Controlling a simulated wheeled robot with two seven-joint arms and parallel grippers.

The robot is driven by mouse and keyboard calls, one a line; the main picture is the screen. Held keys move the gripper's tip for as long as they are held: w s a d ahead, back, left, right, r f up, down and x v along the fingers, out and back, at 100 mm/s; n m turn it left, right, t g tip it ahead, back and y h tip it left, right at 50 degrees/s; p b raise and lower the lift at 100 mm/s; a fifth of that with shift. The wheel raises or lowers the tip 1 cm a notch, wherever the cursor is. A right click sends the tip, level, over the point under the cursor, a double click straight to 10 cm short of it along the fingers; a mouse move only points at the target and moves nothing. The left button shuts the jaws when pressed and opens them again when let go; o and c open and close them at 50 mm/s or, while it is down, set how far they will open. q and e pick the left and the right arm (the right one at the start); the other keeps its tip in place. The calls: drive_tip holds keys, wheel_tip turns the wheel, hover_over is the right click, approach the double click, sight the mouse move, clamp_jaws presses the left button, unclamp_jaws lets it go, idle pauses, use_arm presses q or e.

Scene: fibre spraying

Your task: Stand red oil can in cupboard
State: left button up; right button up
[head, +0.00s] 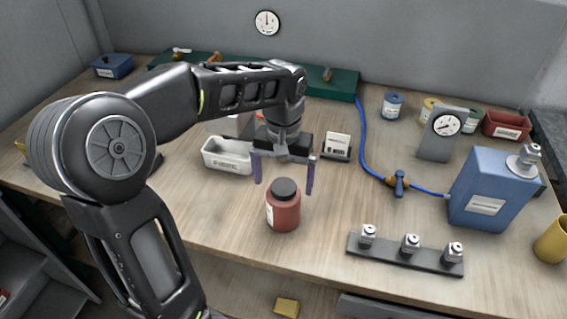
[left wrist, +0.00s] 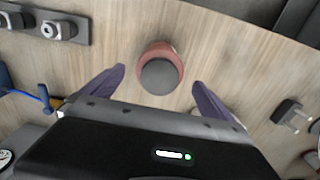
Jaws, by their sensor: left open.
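The red oil can (head: 284,211) stands upright on the wooden bench near its front edge, with a dark cap and a pale label. It also shows from above in the left wrist view (left wrist: 160,73). My left gripper (head: 284,189) is open, its two purple fingers pointing down behind and above the can. In the left wrist view the can lies just ahead of the open fingers (left wrist: 162,85), in line with the gap between them and not held. My right gripper is in neither view. A grey open unit at the lower left (head: 35,270) may be the cupboard; I cannot be sure.
A rail with several metal fittings (head: 405,255) lies right of the can. A white bin (head: 228,156) stands behind left. A blue tank (head: 490,190), a gauge (head: 440,135) and a blue hose are at right. The bench just around the can is clear.

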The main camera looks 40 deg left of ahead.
use_arm(q)
wheel_tip(320, 180, up, 6)
drive_tip(key=shift+f, duration=0.2)
drive_tip(key=shift+o, duration=0.2)
drive_tip(key=shift+f, duration=0.15)
